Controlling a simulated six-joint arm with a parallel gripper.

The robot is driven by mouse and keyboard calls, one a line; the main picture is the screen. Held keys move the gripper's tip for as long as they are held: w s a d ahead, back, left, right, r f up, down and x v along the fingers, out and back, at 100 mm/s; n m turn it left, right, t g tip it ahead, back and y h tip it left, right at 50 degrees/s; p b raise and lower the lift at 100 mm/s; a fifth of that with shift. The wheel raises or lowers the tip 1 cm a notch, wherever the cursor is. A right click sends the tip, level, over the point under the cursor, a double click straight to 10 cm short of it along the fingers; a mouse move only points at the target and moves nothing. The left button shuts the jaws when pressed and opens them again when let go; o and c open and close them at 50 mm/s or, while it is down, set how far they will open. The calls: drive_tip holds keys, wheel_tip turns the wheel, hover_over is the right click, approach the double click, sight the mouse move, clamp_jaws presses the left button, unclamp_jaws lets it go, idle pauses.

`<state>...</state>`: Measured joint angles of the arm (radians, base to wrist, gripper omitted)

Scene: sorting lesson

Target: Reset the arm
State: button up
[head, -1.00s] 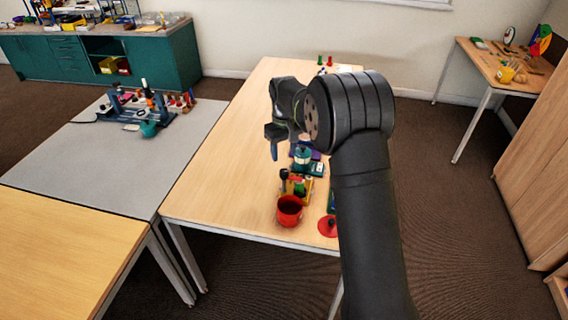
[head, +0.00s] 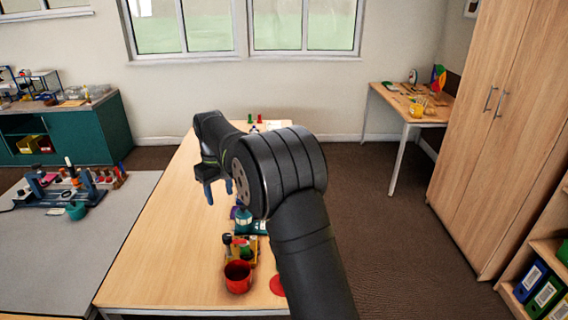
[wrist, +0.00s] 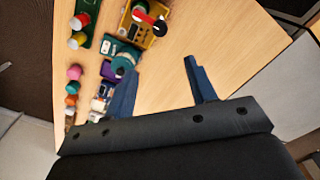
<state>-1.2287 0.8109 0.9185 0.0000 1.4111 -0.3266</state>
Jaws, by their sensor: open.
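My gripper (head: 218,190) hangs over the wooden table (head: 135,270), left of the row of small objects, with its blue fingers pointing down. In the wrist view the two blue fingers (wrist: 163,85) stand wide apart, with only bare tabletop between them. The gripper is open and empty. My dark arm hides part of the table's right side in the head view.
A red cup (head: 238,277) and a red disc (head: 277,285) are near the table's front edge. A grey table (head: 60,250) adjoins on the left. The tabletop's left side is clear.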

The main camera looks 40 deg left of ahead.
sight(226, 235)
wheel_tip(226, 235, down, 17)
drive_tip(key=shift+f, duration=0.1)
idle(0.4)
